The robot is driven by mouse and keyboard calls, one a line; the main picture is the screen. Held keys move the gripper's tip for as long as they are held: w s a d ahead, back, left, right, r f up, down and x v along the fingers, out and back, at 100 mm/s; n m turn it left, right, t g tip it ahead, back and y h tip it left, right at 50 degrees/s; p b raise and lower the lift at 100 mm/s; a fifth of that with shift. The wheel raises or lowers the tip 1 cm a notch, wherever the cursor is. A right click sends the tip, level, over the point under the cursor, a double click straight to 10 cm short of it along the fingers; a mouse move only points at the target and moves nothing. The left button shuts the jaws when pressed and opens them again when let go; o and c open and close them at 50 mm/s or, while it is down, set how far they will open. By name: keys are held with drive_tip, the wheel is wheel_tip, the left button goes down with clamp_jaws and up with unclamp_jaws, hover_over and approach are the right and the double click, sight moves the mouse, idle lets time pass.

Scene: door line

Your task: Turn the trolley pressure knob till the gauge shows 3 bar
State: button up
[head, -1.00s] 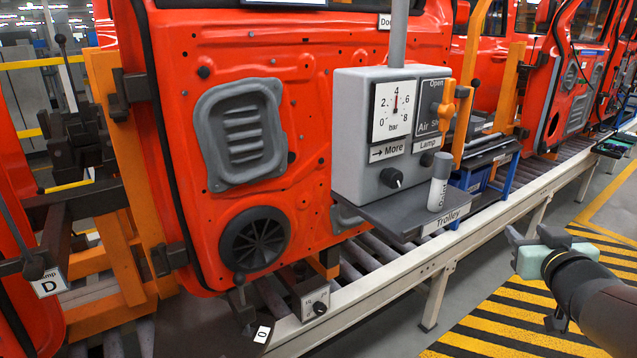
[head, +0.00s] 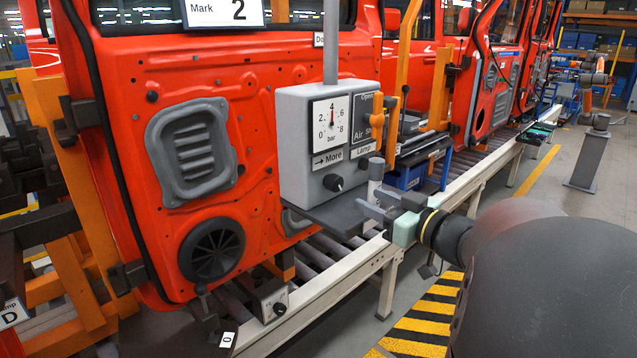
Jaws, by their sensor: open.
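The grey trolley box (head: 300,160) stands on a dark shelf in front of a red door panel. Its white gauge (head: 331,124), marked in bar, has a red needle pointing about straight up, near 4. The black pressure knob (head: 333,182) sits below the gauge, under an arrow label reading "More" (head: 327,159). My gripper (head: 366,200) is open and empty, to the right of the knob and apart from it in the picture.
The orange air shut-off handle (head: 378,117) and a black lamp knob (head: 363,163) are on the box's right side. A pole rises from the box top. A small box with a black knob (head: 279,308) sits lower on the conveyor rail.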

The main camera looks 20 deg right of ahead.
sight(339, 185)
drive_tip(key=p+x, duration=0.1)
drive_tip(key=x, duration=0.7)
drive_tip(key=shift+w+a, duration=0.1)
drive_tip(key=shift+w, duration=0.1)
drive_tip(key=c, duration=0.7)
drive_tip(key=shift+f+n+b, duration=0.35)
drive_tip(key=shift+n+b, duration=0.45)
drive_tip(key=shift+b, duration=0.35)
drive_tip(key=shift+r+n+b, duration=0.1)
drive_tip(key=shift+n+b, duration=0.5)
drive_tip(key=shift+r, duration=0.2)
